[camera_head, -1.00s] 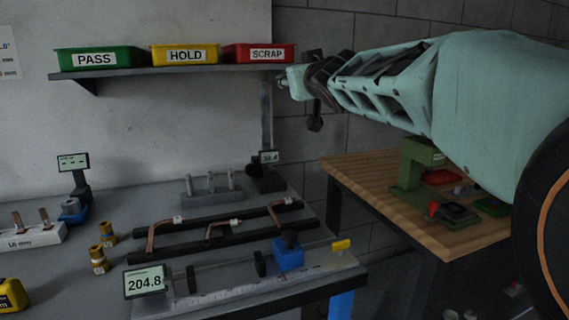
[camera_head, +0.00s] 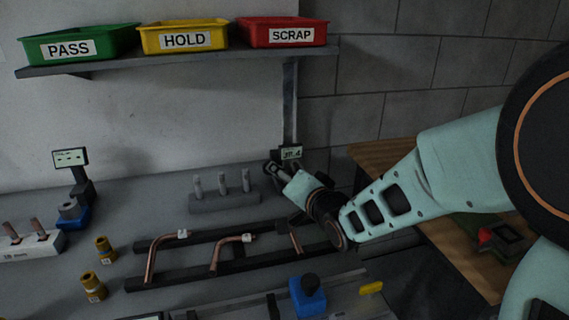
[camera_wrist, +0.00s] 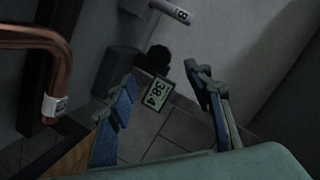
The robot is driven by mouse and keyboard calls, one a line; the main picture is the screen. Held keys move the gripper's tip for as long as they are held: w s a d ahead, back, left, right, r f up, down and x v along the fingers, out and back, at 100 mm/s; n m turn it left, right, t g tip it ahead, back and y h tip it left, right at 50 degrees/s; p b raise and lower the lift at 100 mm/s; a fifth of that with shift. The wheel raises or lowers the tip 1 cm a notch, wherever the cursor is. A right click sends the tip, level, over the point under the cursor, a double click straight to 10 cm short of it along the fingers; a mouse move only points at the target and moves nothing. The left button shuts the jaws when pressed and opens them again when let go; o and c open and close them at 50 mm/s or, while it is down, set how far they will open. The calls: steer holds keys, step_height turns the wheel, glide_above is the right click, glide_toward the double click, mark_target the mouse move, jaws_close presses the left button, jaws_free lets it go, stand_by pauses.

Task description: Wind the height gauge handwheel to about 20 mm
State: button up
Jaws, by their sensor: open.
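The height gauge shows its small display (camera_head: 291,153) at the back right of the bench, below the scrap bin, on a grey upright. In the wrist view the display (camera_wrist: 156,92) reads 38.4, and a dark round knob (camera_wrist: 158,57), which looks like the handwheel, is just beyond it. In the head view my gripper covers most of the gauge, and the handwheel cannot be made out. My gripper (camera_head: 282,192) is open and empty. In the wrist view its blue-padded fingers (camera_wrist: 165,98) stand wide apart on either side of the display, and neither visibly touches the knob.
Copper tubes (camera_head: 226,240) lie on black rails (camera_head: 195,272) left of and below my gripper. A grey pegged block (camera_head: 225,200) stands just left of the gauge. The shelf (camera_head: 180,60) with bins (camera_head: 283,33) is above. A wooden table (camera_head: 385,155) is at right.

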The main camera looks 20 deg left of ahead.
steer(key=x, duration=0.9)
steer(key=c, duration=1.2)
steer(key=shift+o, duration=0.2)
steer(key=shift+b, duration=0.35)
steer(key=shift+f+n+b, duration=0.1)
steer(key=shift+n+b, duration=0.2)
steer(key=shift+b, duration=0.25)
